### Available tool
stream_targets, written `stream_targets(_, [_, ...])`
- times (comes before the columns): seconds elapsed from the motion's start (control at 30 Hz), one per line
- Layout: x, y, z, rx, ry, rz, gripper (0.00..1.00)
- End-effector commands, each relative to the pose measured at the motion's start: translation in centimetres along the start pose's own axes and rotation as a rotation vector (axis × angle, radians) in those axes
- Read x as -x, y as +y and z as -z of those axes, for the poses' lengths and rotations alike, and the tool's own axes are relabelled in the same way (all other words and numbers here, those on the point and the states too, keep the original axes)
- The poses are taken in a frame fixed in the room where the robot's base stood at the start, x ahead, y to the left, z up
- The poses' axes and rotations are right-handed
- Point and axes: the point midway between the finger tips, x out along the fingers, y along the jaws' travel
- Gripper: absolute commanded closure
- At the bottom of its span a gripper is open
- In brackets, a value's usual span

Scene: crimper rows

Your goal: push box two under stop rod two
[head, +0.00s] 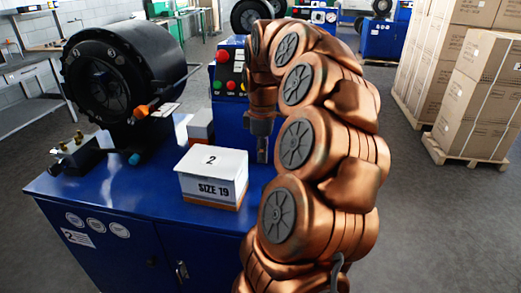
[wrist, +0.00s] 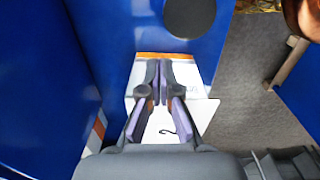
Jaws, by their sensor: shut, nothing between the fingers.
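Box two (head: 212,176) is a white carton with an orange-brown lower edge, marked "2" and "SIZE 19". It stands upright on the blue bench top (head: 110,190), near its right front part. It also shows in the wrist view (wrist: 200,112), below and around my fingers. My gripper (head: 262,157) points down just right of the box in the head view; its closed fingertips (wrist: 160,64) are empty. Whether they touch the box I cannot tell. A thin curved rod (head: 182,78) shows beside the black crimper head (head: 105,80); whether it is stop rod two is unclear.
A smaller grey-and-red box (head: 201,126) stands behind box two. Dark fittings (head: 80,155) lie at the bench's left. A blue control panel (head: 228,75) with buttons stands behind. Stacked cartons (head: 480,90) on pallets are at the right, with bare floor before them.

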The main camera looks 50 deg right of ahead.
Motion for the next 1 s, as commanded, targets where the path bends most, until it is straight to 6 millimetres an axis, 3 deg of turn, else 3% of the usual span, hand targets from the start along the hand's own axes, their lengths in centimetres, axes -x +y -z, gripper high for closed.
stream_targets(0.53, [-7.3, -0.1, 0.0, 0.001, -0.001, 0.003, 1.00])
stream_targets(0.73, [-6.9, -0.1, 2.9, 0.003, 0.000, 0.000, 1.00])
stream_targets(1.0, [-7.1, -0.1, 4.0, 0.001, 0.000, 0.000, 1.00])
